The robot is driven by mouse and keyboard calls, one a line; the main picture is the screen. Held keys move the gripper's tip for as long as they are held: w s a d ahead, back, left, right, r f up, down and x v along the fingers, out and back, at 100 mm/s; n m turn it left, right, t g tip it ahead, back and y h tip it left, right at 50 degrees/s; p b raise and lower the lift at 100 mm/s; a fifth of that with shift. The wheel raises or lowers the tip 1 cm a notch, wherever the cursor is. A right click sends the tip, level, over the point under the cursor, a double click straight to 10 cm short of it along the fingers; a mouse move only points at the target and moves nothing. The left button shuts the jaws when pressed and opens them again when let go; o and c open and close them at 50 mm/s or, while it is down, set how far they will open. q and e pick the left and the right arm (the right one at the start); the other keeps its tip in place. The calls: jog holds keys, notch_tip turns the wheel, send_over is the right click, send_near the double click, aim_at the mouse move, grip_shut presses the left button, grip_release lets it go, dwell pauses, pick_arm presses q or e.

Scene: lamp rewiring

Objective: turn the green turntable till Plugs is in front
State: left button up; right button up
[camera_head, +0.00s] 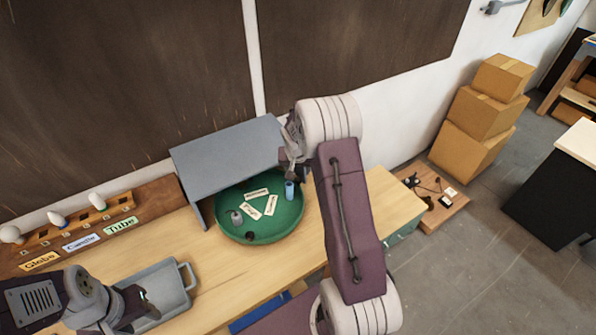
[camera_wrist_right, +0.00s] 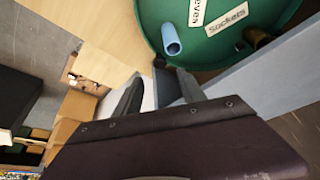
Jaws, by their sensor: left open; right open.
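The green turntable (camera_head: 262,232) sits on the wooden bench, partly under a grey shelf, and also shows in the right wrist view (camera_wrist_right: 215,50). It carries several white labels, a blue cylinder (camera_head: 290,190), a grey cylinder (camera_head: 236,217) and a small dark part (camera_head: 249,236). In the right wrist view one label reads Sockets (camera_wrist_right: 228,20); another is cut off. I cannot read Plugs in either view. My right gripper (camera_head: 292,168) is open and empty at the turntable's back right, near the blue cylinder. My left gripper (camera_head: 138,304) is open over the grey tray.
The grey shelf (camera_head: 225,155) overhangs the turntable's back. The grey tray (camera_head: 165,285) stands at the front left. Behind it are a bulb rack (camera_head: 75,228) and the labels Globe, Candle and Tube. Bench right of the turntable is bare. Cardboard boxes (camera_head: 480,115) stand beyond.

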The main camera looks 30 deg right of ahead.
grip_shut()
jog(key=s+a+r+n+g+b, duration=0.1)
jog(key=s+a+n+g+b, duration=0.15)
jog(key=a+n, duration=1.05)
jog(key=s+a+r+n+g+b, duration=0.2)
jog(key=a+n, duration=0.5)
jog(key=a, duration=1.2)
jog(key=s+d+f+p, duration=0.2)
jog(key=d+f+p, duration=0.2)
jog(key=f, duration=0.6)
jog(key=shift+s+d+f+p, duration=0.2)
jog(key=shift+d+f+p, duration=0.2)
jog(key=shift+d, duration=0.55)
